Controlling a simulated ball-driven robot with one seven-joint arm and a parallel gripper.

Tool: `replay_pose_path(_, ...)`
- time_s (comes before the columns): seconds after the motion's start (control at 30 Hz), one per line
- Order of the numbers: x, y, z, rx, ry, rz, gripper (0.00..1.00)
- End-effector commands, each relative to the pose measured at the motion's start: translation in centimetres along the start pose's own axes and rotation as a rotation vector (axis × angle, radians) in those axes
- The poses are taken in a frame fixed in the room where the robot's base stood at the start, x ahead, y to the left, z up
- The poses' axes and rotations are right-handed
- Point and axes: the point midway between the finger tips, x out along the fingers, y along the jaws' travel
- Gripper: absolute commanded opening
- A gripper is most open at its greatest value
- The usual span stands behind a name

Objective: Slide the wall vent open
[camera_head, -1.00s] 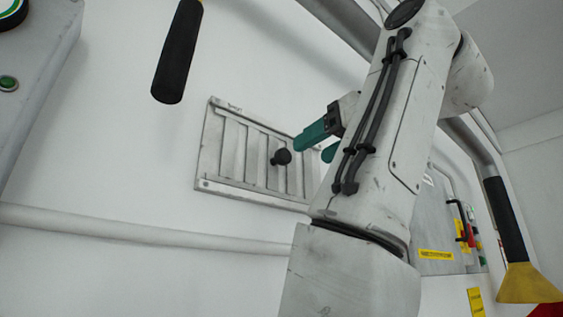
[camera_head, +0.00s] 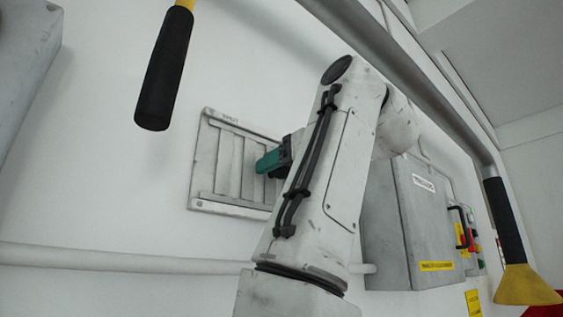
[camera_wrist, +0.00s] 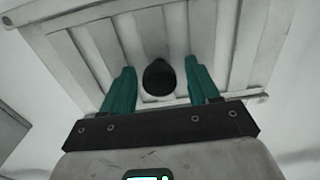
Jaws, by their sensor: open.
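The wall vent (camera_head: 204,160) is a pale metal slatted panel on the white wall, left of my arm in the head view. It fills much of the wrist view (camera_wrist: 255,60). Its black round knob (camera_wrist: 159,77) sits between my two teal fingers in the wrist view, with a gap on each side. My gripper (camera_wrist: 160,88) is open, with its fingers pointing at the vent. In the head view my gripper (camera_head: 268,161) is in front of the vent's right part, and the knob is hidden there. I cannot tell how deep the fingers reach around the knob.
A pipe (camera_head: 120,261) runs along the wall below the vent. A grey box (camera_head: 400,225) with a yellow label is right of my arm. A black-gripped handle (camera_head: 163,75) hangs at upper left, and another (camera_head: 503,220) at right. A rail (camera_head: 400,70) crosses the top.

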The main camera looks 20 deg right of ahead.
Motion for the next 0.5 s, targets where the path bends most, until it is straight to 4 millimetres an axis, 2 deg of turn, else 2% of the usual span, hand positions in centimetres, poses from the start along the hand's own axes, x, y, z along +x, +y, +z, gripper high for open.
replay_pose_path(0.27, 0.15, 0.00, 0.04, 0.000, 0.000, 0.000, 0.60)
replay_pose_path(0.5, 0.12, 0.01, 0.03, 0.000, 0.000, 0.000, 0.38)
